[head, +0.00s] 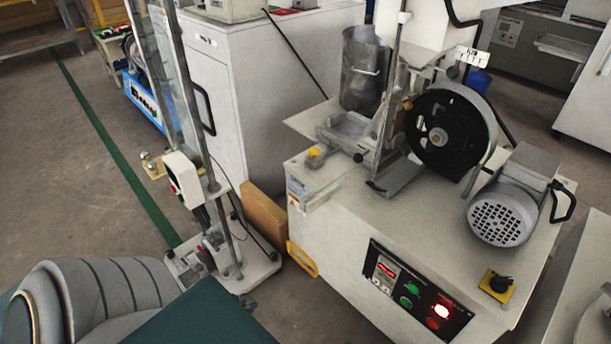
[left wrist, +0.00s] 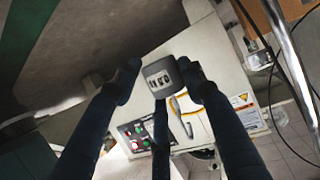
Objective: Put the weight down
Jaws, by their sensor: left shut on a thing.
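My left gripper (left wrist: 160,85) shows in the left wrist view, with dark fingers closed around a small grey weight (left wrist: 159,75). The weight is a rounded block with pale markings on its face, and the fingers hide its sides. The testing machine's panel and pale body lie behind the weight in that view. In the head view I cannot make out the weight or the left fingertips. My right gripper is in neither view.
A tall tester with upright rods (head: 216,225) stands left of a pale machine (head: 330,225) with a drum, motor and lit control panel (head: 412,290). A brown block (head: 264,215) leans between them. Grey floor with a green line (head: 115,160) is open at left.

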